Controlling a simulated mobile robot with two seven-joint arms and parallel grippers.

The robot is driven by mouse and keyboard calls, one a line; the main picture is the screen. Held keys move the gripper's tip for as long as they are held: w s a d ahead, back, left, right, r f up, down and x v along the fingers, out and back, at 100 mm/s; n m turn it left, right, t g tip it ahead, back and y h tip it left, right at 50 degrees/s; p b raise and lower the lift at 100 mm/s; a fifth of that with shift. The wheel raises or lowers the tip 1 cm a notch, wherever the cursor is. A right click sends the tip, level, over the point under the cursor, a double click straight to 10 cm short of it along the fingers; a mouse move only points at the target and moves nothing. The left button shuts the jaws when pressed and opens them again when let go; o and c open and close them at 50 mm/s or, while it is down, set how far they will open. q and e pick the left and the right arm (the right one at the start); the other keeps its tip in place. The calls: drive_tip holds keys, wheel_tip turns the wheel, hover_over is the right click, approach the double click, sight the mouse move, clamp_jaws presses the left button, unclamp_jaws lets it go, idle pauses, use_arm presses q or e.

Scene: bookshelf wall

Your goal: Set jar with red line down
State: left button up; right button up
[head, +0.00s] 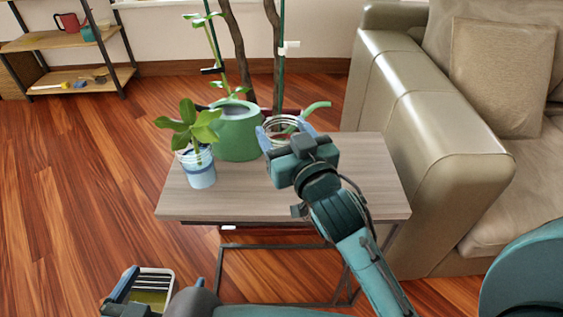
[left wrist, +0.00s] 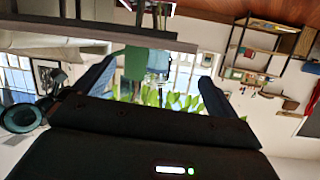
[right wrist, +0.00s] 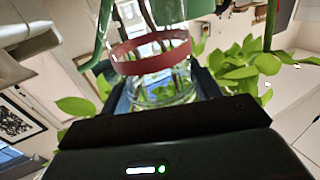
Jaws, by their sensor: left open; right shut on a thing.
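The clear jar with the red line (right wrist: 150,52) is in my right gripper in the right wrist view; its red band runs around the glass. That gripper is shut on the jar at the back of the wood-topped side table (head: 240,207). I cannot tell whether the jar touches the tabletop. My left gripper (head: 143,287) is low at the front left, apart from the table. It is open, its fingers spread in the left wrist view (left wrist: 152,85).
A green watering can (head: 238,135) stands left of the jar. A blue-banded jar with a leafy plant (head: 201,174) is at the table's left. A sofa (head: 410,130) borders the table's right side. A shelf (head: 75,78) stands back left. The tabletop's front middle looks clear.

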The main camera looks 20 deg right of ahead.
wheel_tip(320, 180, down, 6)
drive_tip(key=shift+r+b, duration=0.2)
drive_tip(key=shift+b, duration=0.8)
use_arm(q)
drive_tip(key=shift+w+d+m+t+h, duration=0.3)
drive_tip(key=shift+w+m+t, duration=0.15)
drive_tip(key=shift+t, duration=0.55)
use_arm(e)
drive_tip(key=shift+f, duration=0.1)
drive_tip(key=shift+f, duration=0.15)
drive_tip(key=o, duration=1)
drive_tip(key=shift+c, duration=0.2)
